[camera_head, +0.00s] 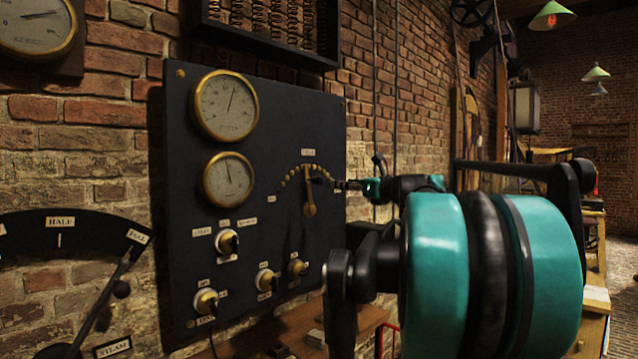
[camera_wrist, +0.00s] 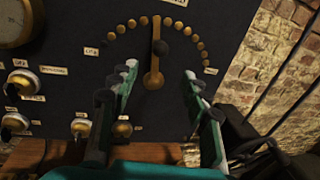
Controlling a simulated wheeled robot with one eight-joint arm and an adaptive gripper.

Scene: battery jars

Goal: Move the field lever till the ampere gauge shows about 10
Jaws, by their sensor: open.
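The brass field lever (camera_head: 308,194) is on the dark panel (camera_head: 262,130) and points almost straight up inside an arc of brass contact studs. In the wrist view the lever (camera_wrist: 155,65) has a dark knob near its upper part. My gripper (camera_head: 346,184) is open, just right of the lever in the head view. In the wrist view my gripper (camera_wrist: 160,74) has one finger on each side of the lever, apart from it. A large round gauge (camera_head: 227,104) and a smaller gauge (camera_head: 228,179) have needles near upright. Their lettering is too small to read.
Several brass-and-white rotary switches (camera_head: 227,241) sit low on the panel. A wooden shelf (camera_head: 290,328) runs below it. A large lever with a quadrant scale (camera_head: 60,222) stands at the left. Brick wall lies behind and to the right.

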